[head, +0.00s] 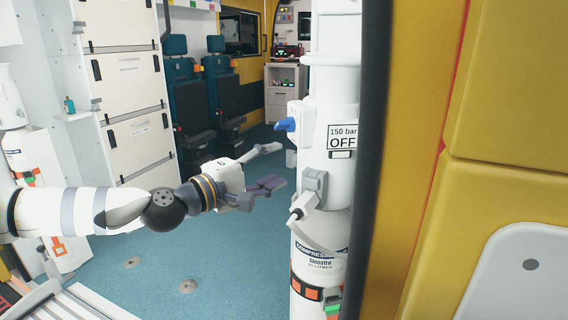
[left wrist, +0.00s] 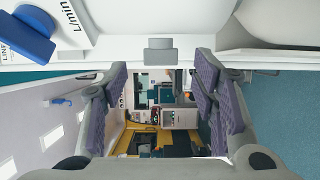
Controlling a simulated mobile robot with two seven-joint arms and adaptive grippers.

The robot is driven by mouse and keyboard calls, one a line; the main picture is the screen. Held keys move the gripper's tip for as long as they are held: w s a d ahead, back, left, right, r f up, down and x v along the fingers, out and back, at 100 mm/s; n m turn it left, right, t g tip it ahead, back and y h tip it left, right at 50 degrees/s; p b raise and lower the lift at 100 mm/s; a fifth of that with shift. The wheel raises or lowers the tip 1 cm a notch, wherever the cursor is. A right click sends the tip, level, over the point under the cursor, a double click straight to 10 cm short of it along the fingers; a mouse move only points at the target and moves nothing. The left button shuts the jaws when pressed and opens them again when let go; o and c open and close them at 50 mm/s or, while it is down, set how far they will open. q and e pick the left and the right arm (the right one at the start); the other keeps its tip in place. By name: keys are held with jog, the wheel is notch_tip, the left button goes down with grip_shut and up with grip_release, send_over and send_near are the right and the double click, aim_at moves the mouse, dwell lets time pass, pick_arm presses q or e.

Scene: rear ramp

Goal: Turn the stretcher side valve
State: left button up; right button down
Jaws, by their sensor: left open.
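A blue valve handle (head: 285,124) sticks out to the left from a white upright cylinder assembly (head: 334,185), below its white top. A sign (head: 342,138) beside it reads "150 bar OFF". My left gripper (head: 277,165) is open and empty, below and slightly left of the blue handle, apart from it in the picture. In the left wrist view its two fingers (left wrist: 160,85) stand wide apart with nothing between them. A large blue knob (left wrist: 28,38) shows at that view's upper left, outside the fingers; I cannot tell if it is the same handle. My right gripper is not in view.
A yellow door panel (head: 510,90) with a dark edge closes off the right. Another cylinder (head: 32,165) and a white cabinet (head: 125,80) stand on the left. Dark teal seats (head: 185,95) are farther back. The blue floor (head: 225,250) between is clear.

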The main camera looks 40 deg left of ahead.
aim_at(289, 159)
pick_arm(q)
jog(key=shift+w+d, duration=0.15)
jog(key=shift+w, duration=0.75)
jog(key=shift+w+d, duration=0.15)
jog(key=shift+w, duration=0.7)
